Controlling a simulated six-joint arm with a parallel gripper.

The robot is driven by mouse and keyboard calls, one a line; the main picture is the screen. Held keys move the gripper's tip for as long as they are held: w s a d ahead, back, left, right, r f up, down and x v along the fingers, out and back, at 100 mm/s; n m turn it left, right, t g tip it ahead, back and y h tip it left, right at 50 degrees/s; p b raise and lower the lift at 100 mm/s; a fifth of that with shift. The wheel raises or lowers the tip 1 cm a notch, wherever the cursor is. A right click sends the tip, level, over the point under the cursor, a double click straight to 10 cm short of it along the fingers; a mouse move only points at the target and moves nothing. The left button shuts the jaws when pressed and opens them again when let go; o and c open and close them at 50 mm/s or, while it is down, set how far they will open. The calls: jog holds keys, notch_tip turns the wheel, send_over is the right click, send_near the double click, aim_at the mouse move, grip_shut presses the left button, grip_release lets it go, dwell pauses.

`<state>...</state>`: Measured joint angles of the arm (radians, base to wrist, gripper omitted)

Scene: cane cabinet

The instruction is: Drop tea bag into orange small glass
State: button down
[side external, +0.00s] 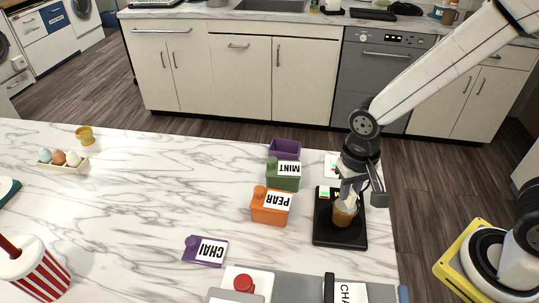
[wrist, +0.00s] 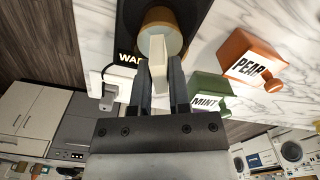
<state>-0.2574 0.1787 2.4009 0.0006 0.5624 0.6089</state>
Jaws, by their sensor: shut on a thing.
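My gripper (side external: 352,192) points down over the black warmer plate at the right of the counter. In the wrist view its fingers (wrist: 161,80) are shut on a white tea bag (wrist: 158,55), which extends past the fingertips. The small orange glass (side external: 344,216) stands upright on the plate, right under the gripper. In the wrist view the glass (wrist: 162,20) lies just beyond the tea bag, which overlaps its rim. I cannot tell whether the bag is above the opening or partly inside it.
The black plate (side external: 325,239) holds the glass. An orange PEAR box (side external: 266,214), a green MINT box (side external: 283,183) and a purple box (side external: 285,148) stand left of it.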

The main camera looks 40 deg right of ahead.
jog(key=c, duration=0.5)
grip_release()
jog(key=shift+r, duration=0.15)
jog(key=shift+r, duration=3.35)
jog(key=d+f+n+t, duration=0.2)
jog(key=d+f+n, duration=0.2)
jog(key=d, duration=0.3)
jog(key=shift+d+f+t, duration=0.2)
jog(key=shift+f+t, duration=0.1)
jog(key=shift+f, duration=0.3)
